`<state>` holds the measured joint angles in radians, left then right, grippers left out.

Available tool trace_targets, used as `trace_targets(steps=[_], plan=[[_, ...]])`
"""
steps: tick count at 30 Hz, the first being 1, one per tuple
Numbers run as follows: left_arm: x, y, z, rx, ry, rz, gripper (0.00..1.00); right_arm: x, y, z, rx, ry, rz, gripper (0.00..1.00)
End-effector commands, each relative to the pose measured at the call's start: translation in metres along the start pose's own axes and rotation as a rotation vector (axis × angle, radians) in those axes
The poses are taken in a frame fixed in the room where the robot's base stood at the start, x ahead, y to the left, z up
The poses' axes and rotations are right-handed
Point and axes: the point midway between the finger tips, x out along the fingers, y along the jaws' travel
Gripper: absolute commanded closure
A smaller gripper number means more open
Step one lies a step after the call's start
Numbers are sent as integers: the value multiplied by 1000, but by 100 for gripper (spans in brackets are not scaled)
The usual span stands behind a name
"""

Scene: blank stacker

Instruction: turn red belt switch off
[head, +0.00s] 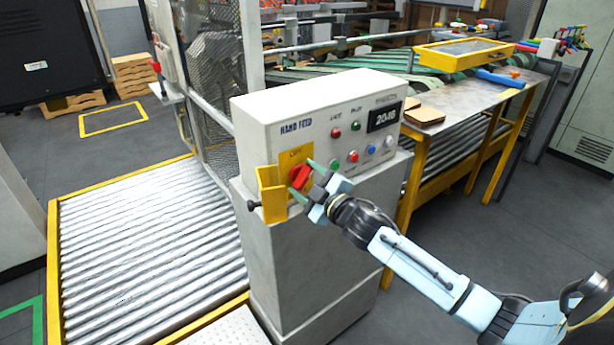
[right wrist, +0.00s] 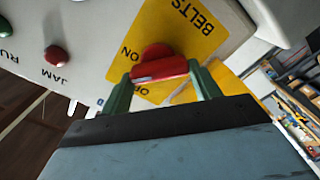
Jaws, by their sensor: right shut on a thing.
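The red belt switch (head: 299,176) is a red knob on a yellow plate (head: 289,157) at the lower left of the white control box's front. In the right wrist view the red knob (right wrist: 160,68) sits on the yellow plate marked BELTS, ON and a partly covered word (right wrist: 196,38). My right gripper (head: 306,180) is at the knob, its green fingers on either side of it and shut on it. The fingers also show in the right wrist view (right wrist: 162,88). My left gripper is not in view.
The control box (head: 315,100) stands on a grey pedestal with other coloured buttons and a display reading 2048 (head: 384,117). A yellow bracket (head: 271,194) juts out just left of the knob. A roller conveyor (head: 140,245) lies left, a metal table (head: 470,110) right.

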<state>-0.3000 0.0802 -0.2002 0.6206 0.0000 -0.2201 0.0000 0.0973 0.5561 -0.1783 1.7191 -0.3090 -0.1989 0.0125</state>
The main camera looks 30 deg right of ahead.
Motion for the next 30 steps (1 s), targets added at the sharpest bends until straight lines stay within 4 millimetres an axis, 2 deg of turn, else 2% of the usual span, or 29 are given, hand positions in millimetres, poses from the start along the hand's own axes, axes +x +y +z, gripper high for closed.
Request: trace_targets(steps=[18,30], plan=[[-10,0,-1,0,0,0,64,0,-3,0,-541,3,0,61],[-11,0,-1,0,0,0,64,0,-4,1,-710,2,1,61]])
